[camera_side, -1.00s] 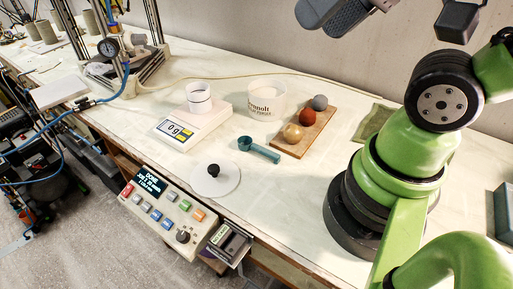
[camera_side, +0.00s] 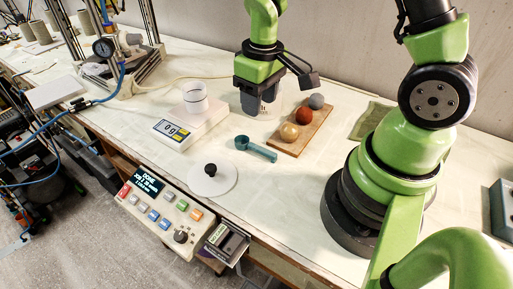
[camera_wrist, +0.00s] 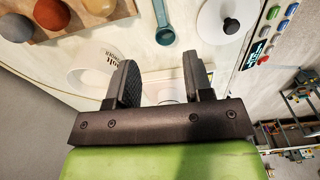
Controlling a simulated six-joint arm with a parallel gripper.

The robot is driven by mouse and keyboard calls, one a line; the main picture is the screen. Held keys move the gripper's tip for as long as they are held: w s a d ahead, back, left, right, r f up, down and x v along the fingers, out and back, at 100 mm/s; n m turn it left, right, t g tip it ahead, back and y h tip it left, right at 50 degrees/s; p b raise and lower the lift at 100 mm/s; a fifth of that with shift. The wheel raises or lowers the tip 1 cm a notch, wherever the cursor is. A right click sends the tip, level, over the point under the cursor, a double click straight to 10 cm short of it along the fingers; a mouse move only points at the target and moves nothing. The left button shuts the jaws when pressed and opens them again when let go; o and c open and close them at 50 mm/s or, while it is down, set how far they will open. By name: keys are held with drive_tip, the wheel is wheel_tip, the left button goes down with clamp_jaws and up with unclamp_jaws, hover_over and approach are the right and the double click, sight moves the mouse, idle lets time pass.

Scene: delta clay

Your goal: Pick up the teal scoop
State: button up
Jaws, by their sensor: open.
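The teal scoop (camera_side: 256,149) lies flat on the table, its round cup at the left and its handle pointing right toward the wooden board. In the wrist view the scoop (camera_wrist: 164,24) is near the top middle, beyond my fingertips and apart from them. My gripper (camera_side: 259,105) points down over the white tub, behind the scoop in the side view. In the wrist view my gripper (camera_wrist: 160,75) shows two dark fingers spread apart with nothing between them.
A wooden board (camera_side: 311,138) with three balls lies right of the scoop. The white tub (camera_wrist: 90,72) is below my gripper. A scale (camera_side: 193,128) with a white cup (camera_side: 195,98) stands left. A white disc (camera_side: 212,183) with a black knob lies in front, beside a control box (camera_side: 160,203).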

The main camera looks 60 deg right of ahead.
hover_over(260, 148)
drive_tip(key=shift+n+g, duration=0.3)
drive_tip(key=f, duration=0.7)
drive_tip(key=shift+w+d, duration=0.1)
drive_tip(key=shift+d, duration=0.1)
drive_tip(key=shift+a+f, duration=0.15)
drive_tip(key=shift+f, duration=2.7)
clamp_jaws()
